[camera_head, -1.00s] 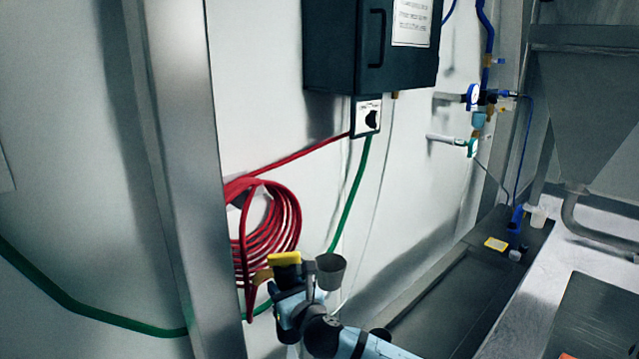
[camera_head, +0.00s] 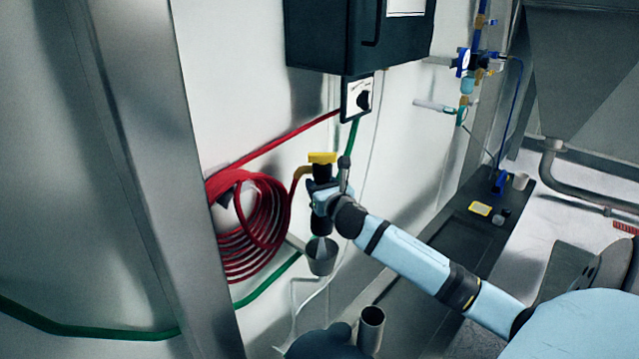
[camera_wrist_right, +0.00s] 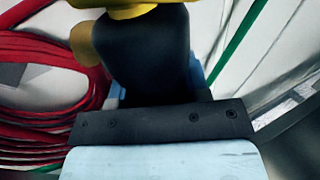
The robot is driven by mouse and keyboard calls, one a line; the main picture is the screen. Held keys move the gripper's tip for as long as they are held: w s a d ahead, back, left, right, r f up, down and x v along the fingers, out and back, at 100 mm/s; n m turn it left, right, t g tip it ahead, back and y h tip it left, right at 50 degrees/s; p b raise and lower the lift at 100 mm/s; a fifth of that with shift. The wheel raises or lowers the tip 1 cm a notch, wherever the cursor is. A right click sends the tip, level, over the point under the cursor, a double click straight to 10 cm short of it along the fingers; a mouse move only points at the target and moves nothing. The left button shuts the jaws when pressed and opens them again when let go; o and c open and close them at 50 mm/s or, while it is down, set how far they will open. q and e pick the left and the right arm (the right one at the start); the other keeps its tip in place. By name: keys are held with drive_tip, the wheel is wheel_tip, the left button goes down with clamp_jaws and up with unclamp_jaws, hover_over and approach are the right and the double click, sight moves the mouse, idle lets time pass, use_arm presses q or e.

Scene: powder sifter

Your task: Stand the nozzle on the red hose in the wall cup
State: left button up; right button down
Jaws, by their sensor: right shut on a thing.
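The nozzle (camera_head: 321,172) has a yellow top and a dark body, and it stands about upright. My right gripper (camera_head: 324,199) is shut on its body. The wall cup (camera_head: 322,261), a small grey cup on a bracket, is directly below. The nozzle's pale lower end shows at the cup's mouth and seems to be inside it; I cannot tell how deep. The red hose (camera_head: 252,222) hangs coiled on the wall to the left, with a brass-coloured fitting at the nozzle. The right wrist view shows the nozzle's dark body (camera_wrist_right: 145,50) close up. My left gripper is not in view.
A dark wall cabinet (camera_head: 335,35) is above, with a switch box (camera_head: 357,97) under it. A green hose (camera_head: 270,279) runs behind the cup. A steel post (camera_head: 135,170) stands left. An open metal tube (camera_head: 371,328) is below the cup.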

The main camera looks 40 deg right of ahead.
drive_tip(key=shift+r, duration=0.1)
drive_tip(key=shift+r+p, duration=0.1)
drive_tip(key=shift+p, duration=0.4)
wheel_tip(320, 180, down, 2)
drive_tip(key=shift+f+b, duration=0.15)
drive_tip(key=shift+b, duration=0.7)
drive_tip(key=shift+f+b, duration=1.6)
drive_tip(key=shift+f, duration=1)
drive_tip(key=shift+f+b, duration=1.7)
drive_tip(key=shift+f, duration=1.05)
drive_tip(key=shift+f+b, duration=0.35)
drive_tip(key=shift+f, duration=0.25)
drive_tip(key=c, duration=0.5)
unclamp_jaws()
drive_tip(key=shift+f, duration=0.1)
